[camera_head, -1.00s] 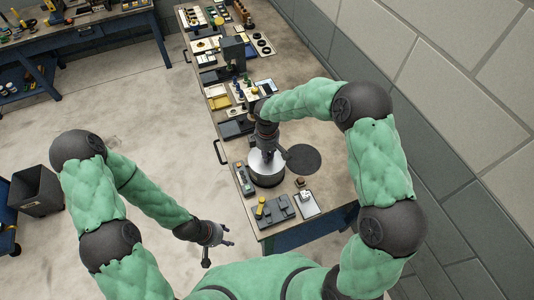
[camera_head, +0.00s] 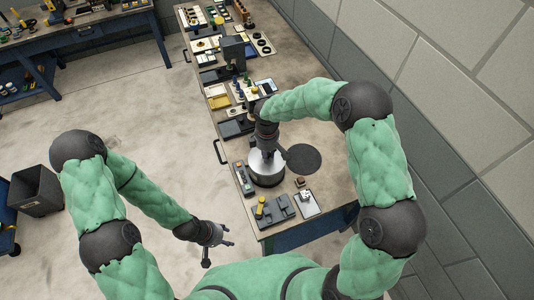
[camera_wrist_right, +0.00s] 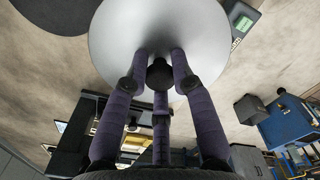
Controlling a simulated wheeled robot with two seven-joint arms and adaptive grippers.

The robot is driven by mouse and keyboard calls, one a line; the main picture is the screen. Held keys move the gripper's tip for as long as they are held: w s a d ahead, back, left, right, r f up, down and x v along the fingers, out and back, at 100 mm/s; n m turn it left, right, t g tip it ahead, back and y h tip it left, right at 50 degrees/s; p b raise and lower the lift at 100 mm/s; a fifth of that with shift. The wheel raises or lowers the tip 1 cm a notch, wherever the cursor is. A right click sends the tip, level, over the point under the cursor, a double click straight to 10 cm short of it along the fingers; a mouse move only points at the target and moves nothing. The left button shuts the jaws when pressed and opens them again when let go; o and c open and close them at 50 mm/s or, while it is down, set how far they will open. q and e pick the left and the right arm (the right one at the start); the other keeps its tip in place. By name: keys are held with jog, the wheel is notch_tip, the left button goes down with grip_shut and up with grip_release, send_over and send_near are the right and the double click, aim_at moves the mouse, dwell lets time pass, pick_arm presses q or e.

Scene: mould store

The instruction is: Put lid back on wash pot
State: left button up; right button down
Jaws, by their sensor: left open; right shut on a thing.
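The round silver lid (camera_wrist_right: 157,22) with a black knob (camera_wrist_right: 160,73) fills the top of the right wrist view. My right gripper (camera_wrist_right: 160,70) is shut on the knob, its three fingers around it. In the head view the right gripper (camera_head: 266,149) points down over the pot, with the lid at the pot's top. I cannot tell whether the lid rests fully on the rim. My left gripper (camera_head: 218,253) is open and empty, over the floor left of the bench.
A dark round mat (camera_head: 303,158) lies right of the pot. A grey block tray (camera_head: 273,211) and a white-topped pad (camera_head: 307,204) lie in front. Several tools and trays cover the bench (camera_head: 325,185) further back. A wall runs along the right.

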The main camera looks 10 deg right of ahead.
dwell(0.4)
jog(key=shift+c, duration=2.4)
grip_release()
jog(key=shift+r, duration=0.1)
jog(key=shift+r+p, duration=2.2)
jog(key=shift+r, duration=1.15)
grip_shut()
